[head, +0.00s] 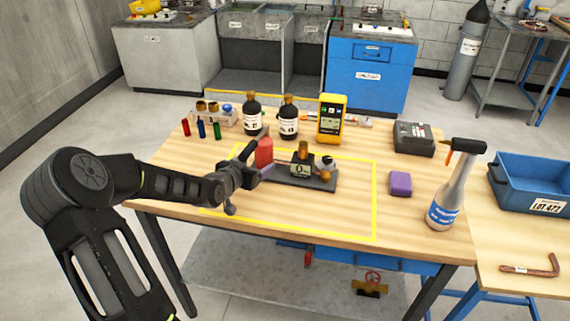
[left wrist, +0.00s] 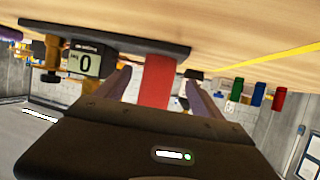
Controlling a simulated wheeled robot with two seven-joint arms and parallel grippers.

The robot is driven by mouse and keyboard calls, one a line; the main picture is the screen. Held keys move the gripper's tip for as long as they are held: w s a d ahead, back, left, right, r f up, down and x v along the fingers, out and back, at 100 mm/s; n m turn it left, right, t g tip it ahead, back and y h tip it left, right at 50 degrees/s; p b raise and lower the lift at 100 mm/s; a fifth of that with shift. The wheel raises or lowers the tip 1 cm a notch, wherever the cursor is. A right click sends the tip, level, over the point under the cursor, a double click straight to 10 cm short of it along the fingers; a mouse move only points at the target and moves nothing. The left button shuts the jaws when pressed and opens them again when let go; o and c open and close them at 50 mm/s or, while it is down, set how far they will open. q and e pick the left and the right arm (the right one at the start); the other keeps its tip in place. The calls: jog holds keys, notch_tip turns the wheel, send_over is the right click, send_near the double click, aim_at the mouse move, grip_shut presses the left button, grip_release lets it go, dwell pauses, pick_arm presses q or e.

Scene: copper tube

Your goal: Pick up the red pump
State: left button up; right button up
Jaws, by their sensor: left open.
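The red pump (head: 264,150) is an upright red body at the left end of a dark base plate (head: 315,184) on the wooden table. The plate also bears a small display reading 0 (head: 300,170) and brass fittings (head: 304,149). My left gripper (head: 257,165) is beside the pump, open, and partly covers its lower part in the head view. In the left wrist view, which looks upside down, the pump (left wrist: 155,82) shows between the two spread fingers of the left gripper (left wrist: 158,92). Contact with the fingers cannot be told. My right gripper is out of view.
Two dark bottles (head: 288,116), a yellow meter (head: 331,120) and small coloured tubes (head: 201,130) stand behind the pump. A purple block (head: 400,184) and a spray bottle (head: 450,190) are to the right. The table front inside the yellow outline is clear.

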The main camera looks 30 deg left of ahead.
aim_at(260, 161)
pick_arm(q)
jog(key=shift+w+f, duration=0.2)
jog(key=shift+w, duration=0.2)
jog(key=p+x, duration=0.1)
jog(key=x, duration=0.3)
jog(key=shift+w+r, duration=0.1)
jog(key=shift+w, duration=0.05)
jog(key=shift+w+a+f, duration=0.1)
jog(key=shift+w+f, duration=0.2)
jog(key=shift+w, duration=0.15)
jog(key=shift+c, duration=0.3)
grip_shut()
dwell(0.5)
jog(key=shift+w+r, duration=0.15)
jog(key=shift+r, duration=0.2)
